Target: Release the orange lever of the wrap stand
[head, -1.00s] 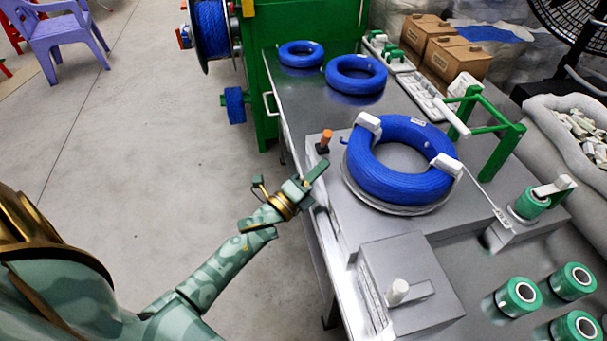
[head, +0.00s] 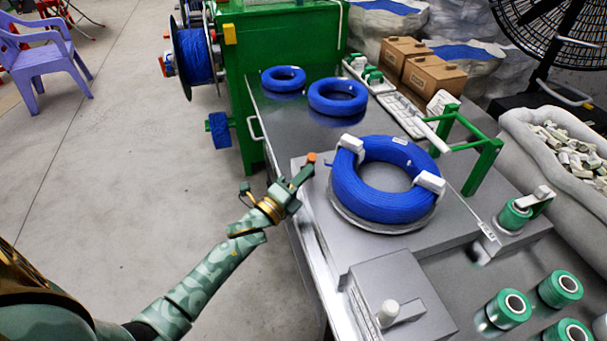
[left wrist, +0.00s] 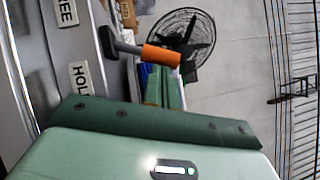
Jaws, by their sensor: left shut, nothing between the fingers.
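The orange lever (head: 311,158) stands at the near left edge of the wrap stand (head: 340,235). In the left wrist view its orange grip (left wrist: 161,56) sits on a dark grey arm coming from a slotted plate with labels reading FREE (left wrist: 67,12) and HOLD (left wrist: 80,78). I cannot tell which label it is set at. My left gripper (head: 302,176) is shut and empty, just below the orange grip in the head view and partly covering the lever. A green finger (left wrist: 160,122) crosses the left wrist view below the grip, with a visible gap. My right gripper is out of view.
A large blue cable coil (head: 345,195) lies on the stand, held by white clamps. Smaller blue coils (head: 337,97) lie behind. A grey box with a white knob (head: 388,312) stands nearer, and green wrap rolls (head: 508,308) at right.

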